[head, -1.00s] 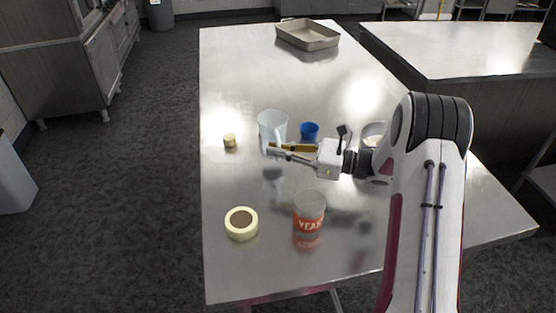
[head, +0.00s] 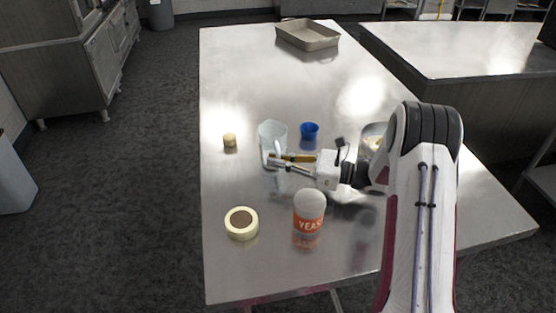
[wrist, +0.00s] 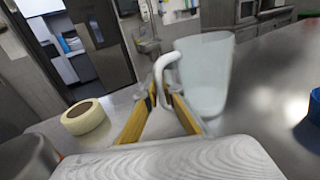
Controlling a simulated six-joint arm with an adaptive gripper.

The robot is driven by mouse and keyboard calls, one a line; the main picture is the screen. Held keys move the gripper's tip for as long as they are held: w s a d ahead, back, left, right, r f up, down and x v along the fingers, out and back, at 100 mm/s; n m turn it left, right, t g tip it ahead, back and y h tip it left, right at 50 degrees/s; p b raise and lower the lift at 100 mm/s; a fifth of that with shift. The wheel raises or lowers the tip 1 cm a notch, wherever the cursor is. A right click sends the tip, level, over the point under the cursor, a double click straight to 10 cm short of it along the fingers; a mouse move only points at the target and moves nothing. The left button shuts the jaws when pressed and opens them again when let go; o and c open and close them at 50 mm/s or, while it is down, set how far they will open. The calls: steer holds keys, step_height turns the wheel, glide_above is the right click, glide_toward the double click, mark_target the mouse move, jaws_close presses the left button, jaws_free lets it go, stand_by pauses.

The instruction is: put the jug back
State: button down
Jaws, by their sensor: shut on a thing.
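The jug (head: 272,132) is a pale, translucent vessel with a white handle, left of the middle of the steel table. It also shows in the wrist view (wrist: 207,75), tilted in that picture. My gripper (head: 273,162) reaches it from the right in the head view. In the wrist view my gripper (wrist: 165,100) is shut on the jug's handle (wrist: 163,72), with the jug's body just right of the fingers. Whether the jug's base touches the table is hard to tell.
A blue cup (head: 309,131) stands close behind and right of the jug. A small cork-coloured piece (head: 229,140) is to the left. A tape roll (head: 241,223) and a yeast tub (head: 309,212) are in front. A baking tray (head: 307,35) lies at the far end. A bowl (head: 373,134) is partly behind my arm.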

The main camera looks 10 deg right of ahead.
steer(key=shift+f, duration=0.15)
steer(key=c, duration=2.2)
jaws_free()
steer(key=shift+r, duration=0.2)
steer(key=v, duration=0.4)
steer(key=shift+d, duration=0.25)
steer(key=shift+s+d+r, duration=0.2)
steer(key=shift+d, duration=0.05)
steer(key=shift+r, duration=3.25)
